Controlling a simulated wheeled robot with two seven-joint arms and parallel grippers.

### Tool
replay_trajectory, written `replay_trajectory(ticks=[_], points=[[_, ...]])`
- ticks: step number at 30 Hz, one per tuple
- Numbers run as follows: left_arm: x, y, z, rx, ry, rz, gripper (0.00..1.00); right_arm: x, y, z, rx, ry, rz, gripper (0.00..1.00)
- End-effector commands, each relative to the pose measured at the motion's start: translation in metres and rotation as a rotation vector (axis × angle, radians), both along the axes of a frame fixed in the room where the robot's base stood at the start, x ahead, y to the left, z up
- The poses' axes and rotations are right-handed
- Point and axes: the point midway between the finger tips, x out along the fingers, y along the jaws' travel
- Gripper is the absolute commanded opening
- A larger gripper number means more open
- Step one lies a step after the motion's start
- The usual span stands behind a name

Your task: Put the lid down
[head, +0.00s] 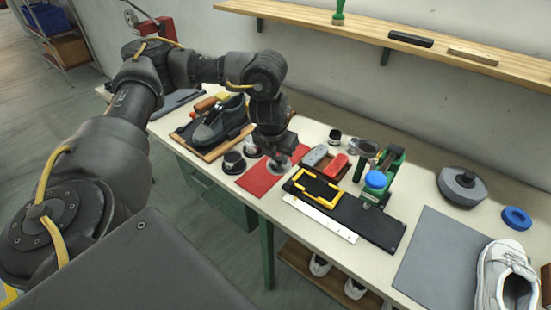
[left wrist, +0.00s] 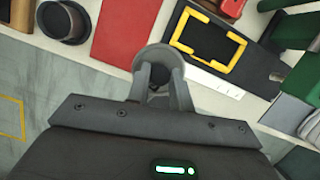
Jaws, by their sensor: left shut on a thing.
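My left gripper (head: 277,158) is shut on a round grey lid (left wrist: 157,56), which it grips by the middle. In the head view the lid (head: 278,168) shows below the fingers, over the red mat (head: 257,184). In the left wrist view my left gripper (left wrist: 158,85) covers part of the lid, and the red mat (left wrist: 122,30) lies just beyond it to the upper left. I cannot tell whether the lid touches the mat. An open-looking dark round tin (head: 233,163) stands left of the mat; it also shows in the left wrist view (left wrist: 62,22). My right gripper is not in view.
A dark shoe (head: 219,124) on a board stands behind left. A yellow-framed black panel (head: 316,188), a white ruler (head: 318,219), red and grey blocks and a green press (head: 389,165) stand to the right. A grey mat (head: 440,262) has bare room.

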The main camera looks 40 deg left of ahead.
Motion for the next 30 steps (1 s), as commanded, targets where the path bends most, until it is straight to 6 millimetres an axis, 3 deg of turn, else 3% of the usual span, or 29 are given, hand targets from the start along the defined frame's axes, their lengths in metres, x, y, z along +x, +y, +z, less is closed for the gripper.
replay_trajectory(ticks=[11, 16, 30], points=[[0.061, 0.060, -0.043, -0.003, 0.006, 0.009, 0.00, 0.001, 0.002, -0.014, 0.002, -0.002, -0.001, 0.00], [0.081, 0.078, -0.077, -0.003, 0.004, 0.005, 0.00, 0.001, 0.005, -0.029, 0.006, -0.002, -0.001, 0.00], [0.098, 0.095, -0.104, -0.001, 0.004, 0.001, 0.00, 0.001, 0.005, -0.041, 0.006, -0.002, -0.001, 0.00]])
